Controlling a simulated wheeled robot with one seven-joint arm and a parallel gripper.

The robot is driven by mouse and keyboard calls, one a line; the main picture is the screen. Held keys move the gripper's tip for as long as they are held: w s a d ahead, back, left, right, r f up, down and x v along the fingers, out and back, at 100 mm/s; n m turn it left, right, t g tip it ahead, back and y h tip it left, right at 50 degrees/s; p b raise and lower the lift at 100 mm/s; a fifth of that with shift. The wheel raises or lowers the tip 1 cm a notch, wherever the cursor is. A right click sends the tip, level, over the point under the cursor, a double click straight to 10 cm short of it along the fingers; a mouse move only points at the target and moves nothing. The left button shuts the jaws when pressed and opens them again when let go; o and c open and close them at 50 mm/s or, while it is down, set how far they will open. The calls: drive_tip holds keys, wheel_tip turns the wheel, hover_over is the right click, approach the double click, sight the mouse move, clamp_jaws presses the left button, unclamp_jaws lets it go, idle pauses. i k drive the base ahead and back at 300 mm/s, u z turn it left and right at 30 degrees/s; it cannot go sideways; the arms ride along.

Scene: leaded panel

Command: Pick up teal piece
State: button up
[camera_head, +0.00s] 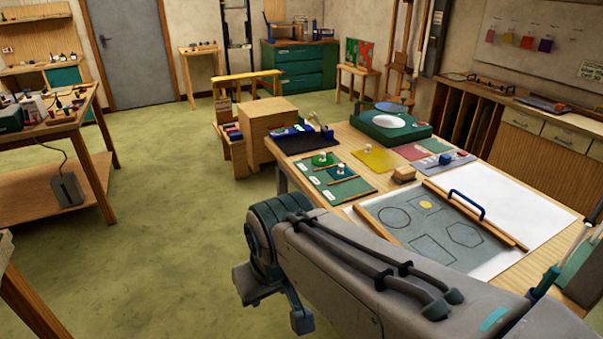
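The end of my arm (275,290) hangs over the floor at the left of the worktable, clear of the coloured pieces. Its gripper parts are small and partly hidden by the arm, so their opening is unclear. A flat teal-green sheet (434,145) lies at the back right of the worktable, beyond a red-pink sheet (411,152). I cannot tell for sure which one is the teal piece. A panel (410,222) with outlined shapes lies nearer on the table.
The panel has wooden strips and a blue handle (467,204) at its right edge. A yellow sheet (376,159), a wooden block (403,174) and a green case (390,127) stand behind it. White paper (520,215) covers the right. The floor (190,190) at left is open.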

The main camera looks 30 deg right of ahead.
sight(341, 172)
drive_tip(key=u, duration=0.05)
drive_tip(key=i, duration=3)
drive_tip(key=z, duration=3.6)
drive_tip(key=i, duration=0.5)
drive_tip(key=z, duration=0.1)
